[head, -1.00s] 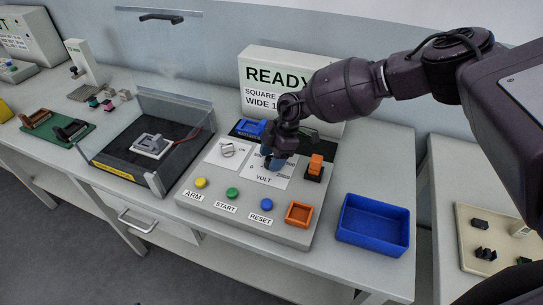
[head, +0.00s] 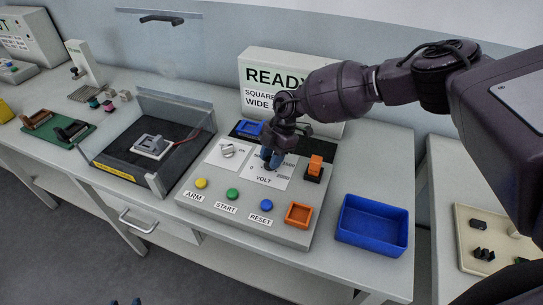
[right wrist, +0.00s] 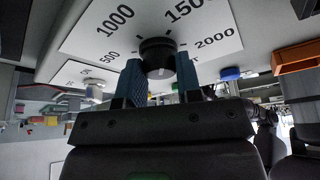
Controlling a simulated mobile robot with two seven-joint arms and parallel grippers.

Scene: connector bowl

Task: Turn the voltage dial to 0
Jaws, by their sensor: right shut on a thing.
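The voltage dial (right wrist: 158,57) is a black round knob on the white VOLT plate (head: 266,180) of the grey panel. The right wrist view shows 500, 1000, 1500 and 2000 marks around it; the zero shows on the plate in the head view. My right gripper (head: 271,158) reaches down over the dial. In the right wrist view its blue fingers (right wrist: 159,82) stand on both sides of the knob, shut on it. Where the dial points is hard to tell. My left gripper (head: 125,301) shows only as two separated blue tips at the bottom edge.
A silver knob (head: 228,151) sits left of the dial, and an orange switch (head: 315,166) sits right. ARM, START and RESET buttons (head: 233,194) line the front. A READY display (head: 262,65) stands behind. A blue bin (head: 374,223) stands right; a clear-walled fixture (head: 150,150) stands left.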

